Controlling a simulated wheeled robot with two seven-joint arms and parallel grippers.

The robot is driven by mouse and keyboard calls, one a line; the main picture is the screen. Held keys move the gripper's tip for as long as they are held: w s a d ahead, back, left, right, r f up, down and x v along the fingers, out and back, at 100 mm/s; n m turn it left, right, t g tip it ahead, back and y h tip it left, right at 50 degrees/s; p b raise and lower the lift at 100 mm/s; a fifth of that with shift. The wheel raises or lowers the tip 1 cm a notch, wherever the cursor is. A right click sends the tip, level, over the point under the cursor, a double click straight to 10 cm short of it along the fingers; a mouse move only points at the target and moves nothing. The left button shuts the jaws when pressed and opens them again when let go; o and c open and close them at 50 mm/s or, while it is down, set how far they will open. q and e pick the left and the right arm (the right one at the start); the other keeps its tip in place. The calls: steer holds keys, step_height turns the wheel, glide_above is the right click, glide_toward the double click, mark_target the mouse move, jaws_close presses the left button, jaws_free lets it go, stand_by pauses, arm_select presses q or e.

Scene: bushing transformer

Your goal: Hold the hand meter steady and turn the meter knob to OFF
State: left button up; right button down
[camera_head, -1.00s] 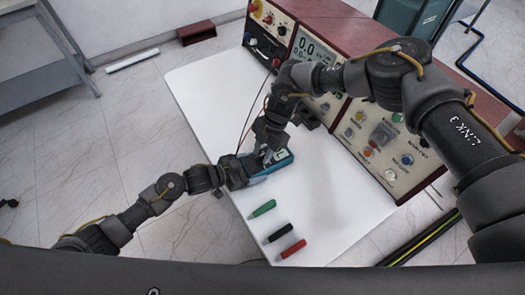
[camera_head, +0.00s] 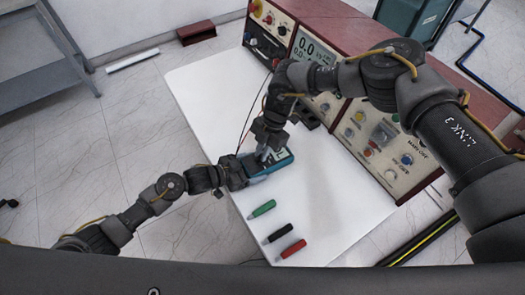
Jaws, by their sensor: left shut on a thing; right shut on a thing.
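The hand meter (camera_head: 280,160) is a blue-edged handheld unit on the white table, mostly covered by my grippers. My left gripper (camera_head: 251,167) comes in from the left and is shut on the meter's left side. My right gripper (camera_head: 266,152) reaches down from above and is shut over the meter's face, where the knob would be. The knob is hidden by the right gripper, so its pointer and the OFF mark cannot be read.
A green probe (camera_head: 262,208), a black probe (camera_head: 278,233) and a red probe (camera_head: 293,248) lie on the white table (camera_head: 205,95) in front of the meter. A red-framed control panel (camera_head: 385,150) with a display and knobs stands behind. Thin leads run from it toward the meter.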

steer(key=n+h, duration=0.1)
steer(key=n, duration=0.3)
steer(key=shift+a+g, duration=0.2)
steer(key=shift+g, duration=0.2)
steer(key=shift+w+a+n+g+h, duration=0.15)
steer(key=shift+n+h, duration=0.35)
steer(key=shift+n, duration=0.6)
steer(key=shift+s+n+g+h, duration=0.15)
steer(key=shift+n+h, duration=0.35)
steer(key=shift+n, duration=0.6)
steer(key=shift+w, duration=0.1)
steer(key=c, duration=1.5)
jaws_free()
steer(key=shift+o, duration=0.2)
steer(key=v, duration=0.7)
steer(key=shift+r, duration=0.3)
steer(key=shift+w, duration=0.1)
